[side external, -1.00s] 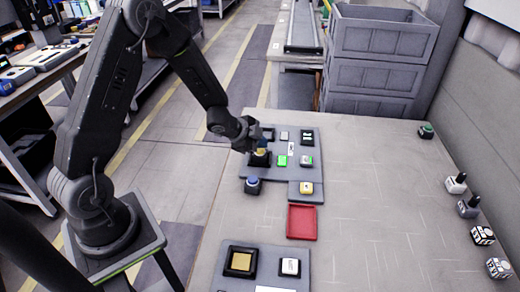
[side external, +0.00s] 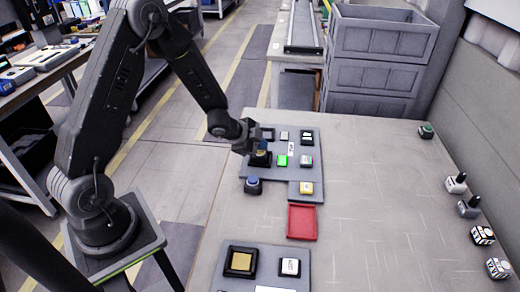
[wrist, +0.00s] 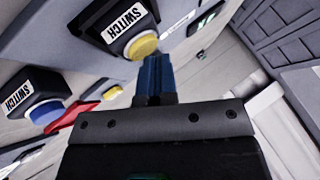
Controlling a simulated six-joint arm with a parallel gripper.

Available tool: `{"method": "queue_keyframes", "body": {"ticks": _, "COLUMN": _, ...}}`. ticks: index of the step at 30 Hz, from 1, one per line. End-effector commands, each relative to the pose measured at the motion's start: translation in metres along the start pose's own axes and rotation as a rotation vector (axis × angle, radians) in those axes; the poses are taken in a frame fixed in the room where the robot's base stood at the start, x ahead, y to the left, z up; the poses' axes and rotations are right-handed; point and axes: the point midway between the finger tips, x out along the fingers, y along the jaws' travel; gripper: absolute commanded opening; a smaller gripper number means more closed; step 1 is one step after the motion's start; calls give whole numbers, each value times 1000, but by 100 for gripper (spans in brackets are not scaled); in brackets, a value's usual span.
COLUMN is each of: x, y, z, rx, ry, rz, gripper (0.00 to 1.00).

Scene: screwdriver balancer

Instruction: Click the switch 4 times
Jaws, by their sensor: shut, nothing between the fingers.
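A black switch box (side external: 260,159) with a yellow button stands on a grey panel (side external: 275,174) on the table. In the wrist view, its yellow button (wrist: 146,44) and white SWITCH label (wrist: 126,15) are close in front of me. My gripper (side external: 244,149) is shut and empty, just left of this box in the side view. Its blue fingertips (wrist: 155,63) appear just below the yellow button in the wrist view; I cannot tell if they touch it. A second switch with a blue button (side external: 253,182) stands nearer the camera; it also shows in the wrist view (wrist: 46,113).
The panel holds a lit green square (side external: 282,160) and other small buttons, including a yellow one (side external: 306,188). A red tray (side external: 301,222) and another panel (side external: 225,276) lie nearer. Grey crates (side external: 375,70) stand behind. The table's right middle is clear.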

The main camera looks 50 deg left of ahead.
Motion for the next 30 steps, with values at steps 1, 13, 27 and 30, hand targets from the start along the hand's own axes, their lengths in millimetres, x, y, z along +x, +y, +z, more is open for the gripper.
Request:
{"method": "queue_keyframes", "body": {"ticks": 1, "x": -1, "y": 0, "z": 0, "rx": 0, "ry": -1, "rz": 1, "gripper": 0}}
{"method": "queue_keyframes", "body": {"ticks": 13, "x": -12, "y": -8, "z": -9, "rx": 0, "ry": -1, "rz": 1, "gripper": 0}}
{"method": "queue_keyframes", "body": {"ticks": 27, "x": -20, "y": -15, "z": -16, "rx": 2, "ry": 3, "rz": -1, "gripper": 0}}
{"method": "queue_keyframes", "body": {"ticks": 30, "x": -27, "y": -20, "z": -20, "rx": 2, "ry": 2, "rz": -2, "gripper": 0}}
